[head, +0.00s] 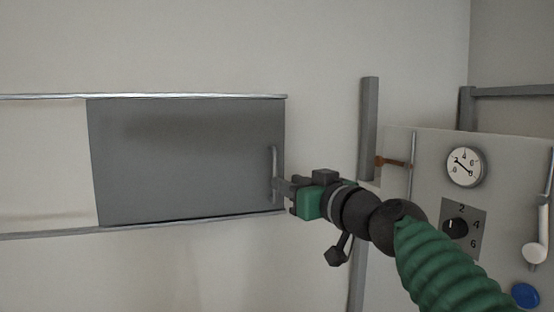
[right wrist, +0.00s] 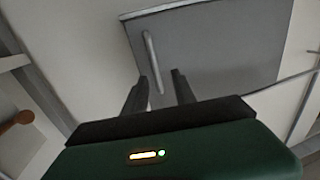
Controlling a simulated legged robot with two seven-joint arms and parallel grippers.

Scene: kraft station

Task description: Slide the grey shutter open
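The grey shutter (head: 185,160) is a flat panel at the right end of its two rails in the head view. It also fills the top of the right wrist view (right wrist: 220,50). Its upright bar handle (head: 275,160) is near its right edge. My right gripper (head: 282,187) is at the lower part of the handle. In the right wrist view the fingers (right wrist: 160,88) are spread, with the handle's end (right wrist: 152,55) seen between them and a gap on each side. I cannot tell whether either finger touches it. My left gripper is not in view.
A top rail (head: 150,96) and a bottom rail (head: 50,234) run left past the shutter, along a clear pale stretch. At right stand a grey post (head: 369,125) and a panel with a gauge (head: 466,166), a numbered dial (head: 457,226), a white-handled lever (head: 536,240) and a blue button (head: 525,295).

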